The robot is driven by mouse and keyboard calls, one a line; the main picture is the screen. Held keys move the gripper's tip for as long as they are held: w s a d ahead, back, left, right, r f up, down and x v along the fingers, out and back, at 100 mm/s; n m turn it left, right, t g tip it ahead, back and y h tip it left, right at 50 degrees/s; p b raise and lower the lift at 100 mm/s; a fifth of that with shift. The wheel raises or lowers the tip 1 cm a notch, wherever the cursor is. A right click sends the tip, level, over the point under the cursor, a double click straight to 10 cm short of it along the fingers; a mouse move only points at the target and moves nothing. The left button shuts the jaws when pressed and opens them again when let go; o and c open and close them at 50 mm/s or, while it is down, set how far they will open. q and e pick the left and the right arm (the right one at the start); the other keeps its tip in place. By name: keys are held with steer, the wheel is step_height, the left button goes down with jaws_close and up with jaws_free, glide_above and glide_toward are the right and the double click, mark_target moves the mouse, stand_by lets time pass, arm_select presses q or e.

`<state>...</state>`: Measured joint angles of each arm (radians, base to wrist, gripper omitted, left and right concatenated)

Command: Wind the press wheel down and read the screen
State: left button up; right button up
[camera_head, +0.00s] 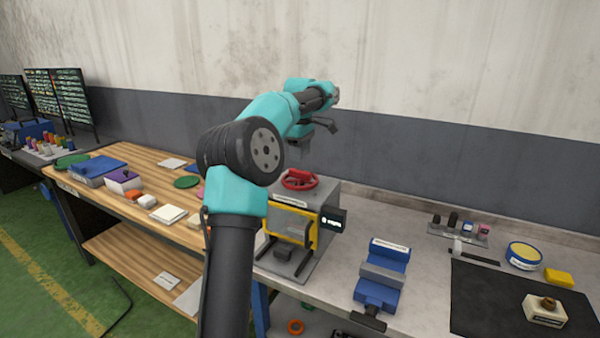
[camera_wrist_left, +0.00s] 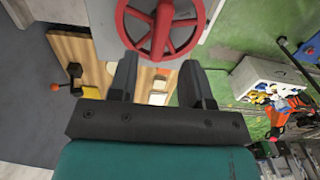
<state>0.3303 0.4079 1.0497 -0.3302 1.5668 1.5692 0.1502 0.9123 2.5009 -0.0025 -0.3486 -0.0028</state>
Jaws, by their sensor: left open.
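The red press wheel (camera_head: 299,180) lies flat on top of the grey press (camera_head: 325,196), which has a yellow-framed front. The small dark screen (camera_head: 333,221) on the press's right side shows light text too small to read. My left gripper (camera_head: 300,150) hangs above the wheel, partly hidden by my arm. In the left wrist view, my left gripper (camera_wrist_left: 159,62) is open, and the spoked red wheel (camera_wrist_left: 160,25) shows beyond its fingertips. I cannot tell whether they touch it; nothing is held. My right gripper is not in view.
A blue vise (camera_head: 383,275) stands right of the press on the grey bench. A black mat (camera_head: 485,295) holds a cream block (camera_head: 545,311); a round blue tin (camera_head: 524,255) and yellow block (camera_head: 559,277) are near it. The wooden table (camera_head: 100,190) at left holds several items.

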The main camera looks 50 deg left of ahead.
mark_target(300, 170)
arm_select(q)
step_height(300, 170, down, 7)
steer(key=shift+r, duration=0.1)
steer(key=shift+c, duration=0.2)
jaws_close()
stand_by(0.4)
